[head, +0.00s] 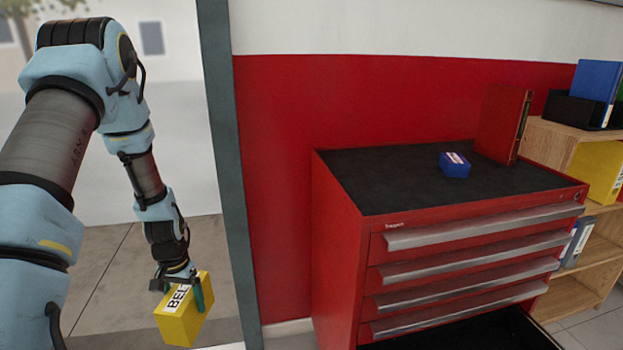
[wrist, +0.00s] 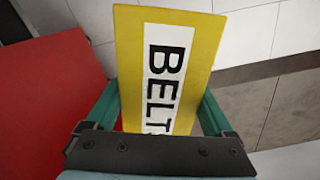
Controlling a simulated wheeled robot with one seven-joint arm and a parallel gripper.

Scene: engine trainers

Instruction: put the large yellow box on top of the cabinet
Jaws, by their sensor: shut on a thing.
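The large yellow box (head: 184,312), with a white label reading "BELT", hangs in my gripper (head: 182,287) at the lower left of the head view, left of the cabinet. In the wrist view the yellow box (wrist: 201,50) stands between the two green fingers of my gripper (wrist: 160,112), which are shut on its sides. The red cabinet (head: 337,245) stands at centre right with a black top (head: 370,180). The box is lower than the cabinet top and apart from it.
On the cabinet top are a small blue box (head: 454,166) and, at the back right, an upright red binder (head: 498,125). The front left of the top is clear. The bottom drawer (head: 470,335) is pulled out. A wooden shelf (head: 550,145) stands at right, holding another yellow item (head: 598,172).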

